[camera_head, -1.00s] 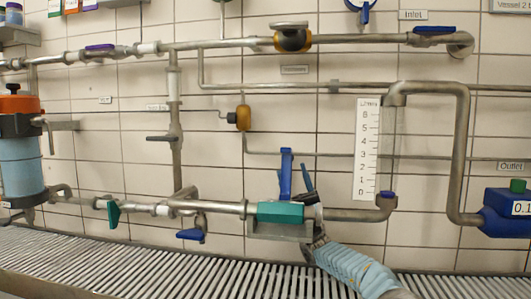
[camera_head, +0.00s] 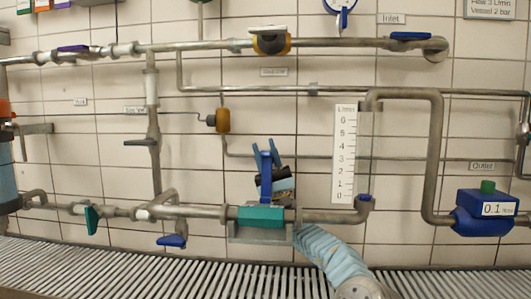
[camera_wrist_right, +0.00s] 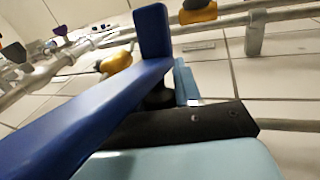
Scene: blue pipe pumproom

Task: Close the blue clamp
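The blue clamp shows as a blue lever (camera_head: 265,178) standing upright over a teal block (camera_head: 261,216) on the lower pipe. My right gripper (camera_head: 264,151) is right at the lever, with its two blue-grey fingertips apart, one to each side of the lever's top. Its black and light blue body is partly hidden behind the lever. In the right wrist view the blue lever (camera_wrist_right: 90,115) fills the left side, close to the camera; one light blue finger (camera_wrist_right: 182,82) shows beyond it. I cannot tell whether the fingers touch the lever. My left gripper is not in view.
A grey bracket (camera_head: 262,237) carries the teal block. A scale board (camera_head: 345,155) stands to the right, and a blue meter box (camera_head: 485,212) farther right. A yellow-brown part (camera_head: 222,120) hangs above left. A slatted grating (camera_head: 130,268) runs along the bottom.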

